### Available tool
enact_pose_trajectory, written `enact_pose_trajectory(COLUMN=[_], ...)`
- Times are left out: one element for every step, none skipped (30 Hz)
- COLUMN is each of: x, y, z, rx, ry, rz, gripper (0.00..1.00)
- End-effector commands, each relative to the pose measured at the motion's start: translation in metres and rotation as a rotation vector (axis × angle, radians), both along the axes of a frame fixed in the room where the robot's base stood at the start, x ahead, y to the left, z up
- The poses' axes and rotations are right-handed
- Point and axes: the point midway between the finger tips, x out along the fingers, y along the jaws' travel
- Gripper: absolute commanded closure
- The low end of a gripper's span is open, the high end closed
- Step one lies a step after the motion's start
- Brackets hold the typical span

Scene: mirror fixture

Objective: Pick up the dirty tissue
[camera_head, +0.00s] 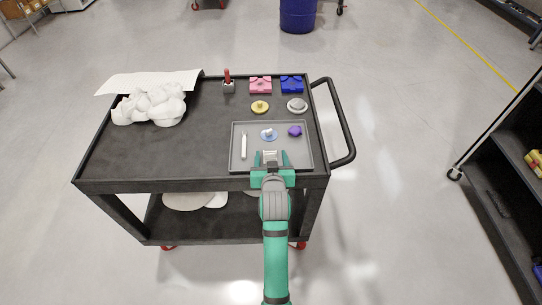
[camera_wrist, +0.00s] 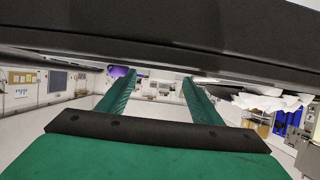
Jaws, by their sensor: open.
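A heap of white crumpled material (camera_head: 152,106), which looks like the tissue, lies on the left part of the black cart top (camera_head: 205,135). I cannot make out dirt on it or tell if it is one piece or several. White crumpled material also shows at the right of the wrist view (camera_wrist: 268,101), which seems upside down. My gripper (camera_head: 271,155) is at the front edge of the grey tray, at the cart's right front, well to the right of the heap. Its green fingers are apart, also in the wrist view (camera_wrist: 149,75). A small pale patch shows between them, unclear.
A white sheet (camera_head: 150,81) lies behind the heap. The grey tray (camera_head: 236,160) holds a white stick, a blue disc and a purple piece. Pink (camera_head: 261,85) and blue (camera_head: 292,85) blocks stand behind. A black handle (camera_head: 345,130) juts out right. The cart's middle is clear.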

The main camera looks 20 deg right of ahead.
Motion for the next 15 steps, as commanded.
enact_pose_trajectory(x=[0.007,0.011,0.015,0.018,0.020,0.022,0.024,0.025,0.025,0.025,0.025,0.025,0.025,0.025,0.025], y=[-0.001,-0.002,-0.003,-0.004,-0.004,-0.005,-0.005,-0.005,-0.006,-0.006,-0.006,-0.005,-0.006,-0.005,-0.005], z=[-0.003,-0.004,-0.006,-0.008,-0.009,-0.010,-0.010,-0.010,-0.011,-0.011,-0.011,-0.011,-0.011,-0.011,-0.011], rx=[-0.001,-0.001,-0.001,-0.001,-0.001,-0.001,-0.001,-0.001,-0.001,-0.001,-0.001,-0.001,-0.001,-0.001,-0.001], ry=[0.000,0.000,-0.001,0.000,0.001,0.000,-0.001,-0.001,-0.001,-0.001,-0.001,-0.001,-0.001,-0.001,-0.001], rz=[0.000,0.000,0.000,0.000,0.000,0.000,0.000,0.000,0.000,0.001,0.001,0.001,0.001,0.001,0.001], gripper=[0.41,0.41,0.41,0.41,0.41,0.41,0.41,0.41,0.41,0.41,0.41,0.41,0.41,0.41,0.45])
